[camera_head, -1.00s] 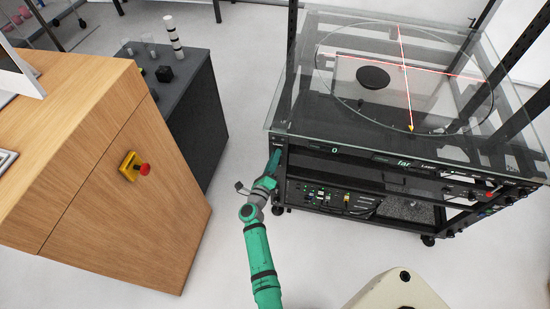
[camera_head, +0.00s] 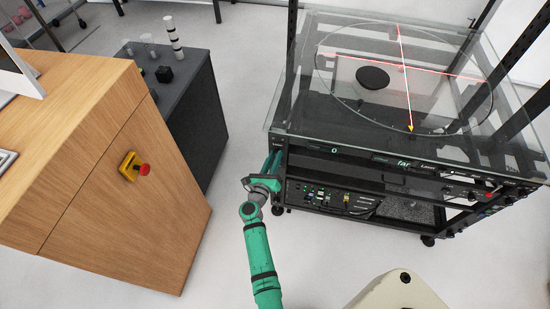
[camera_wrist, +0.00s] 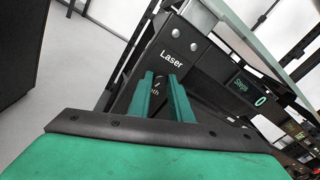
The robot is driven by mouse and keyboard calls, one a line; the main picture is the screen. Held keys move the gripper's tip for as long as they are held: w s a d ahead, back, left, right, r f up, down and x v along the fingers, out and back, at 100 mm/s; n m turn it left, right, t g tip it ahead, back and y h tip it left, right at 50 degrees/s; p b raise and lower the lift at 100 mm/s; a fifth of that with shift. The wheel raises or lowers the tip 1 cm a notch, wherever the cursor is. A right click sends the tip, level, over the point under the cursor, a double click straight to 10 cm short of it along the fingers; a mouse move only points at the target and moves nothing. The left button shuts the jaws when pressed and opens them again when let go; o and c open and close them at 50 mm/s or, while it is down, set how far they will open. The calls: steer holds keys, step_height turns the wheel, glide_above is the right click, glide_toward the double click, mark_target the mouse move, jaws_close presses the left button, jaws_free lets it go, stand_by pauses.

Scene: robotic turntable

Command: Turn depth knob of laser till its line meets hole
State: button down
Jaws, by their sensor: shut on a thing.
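My gripper (camera_head: 274,160) is at the front left corner of the turntable rack. In the wrist view its two green fingers (camera_wrist: 165,92) are closed around the small dark depth knob (camera_wrist: 158,80), which they mostly hide. The panel beside it reads "Laser", and a partly covered label ends in "pth".
A green "0" display labelled Steps (camera_wrist: 260,100) is right of the laser panel. A wooden cabinet (camera_head: 130,190) with a red button (camera_head: 143,169) stands left, before a dark cabinet (camera_head: 205,120). Clear floor (camera_head: 200,270) lies between cabinet and rack.

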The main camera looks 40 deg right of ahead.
steer(key=shift+s+f, duration=0.1)
steer(key=shift+f, duration=0.05)
steer(key=c, duration=1.7)
jaws_free()
steer(key=shift+o, duration=0.4)
steer(key=v, duration=1)
steer(key=shift+s+a, duration=0.25)
steer(key=shift+a, duration=0.05)
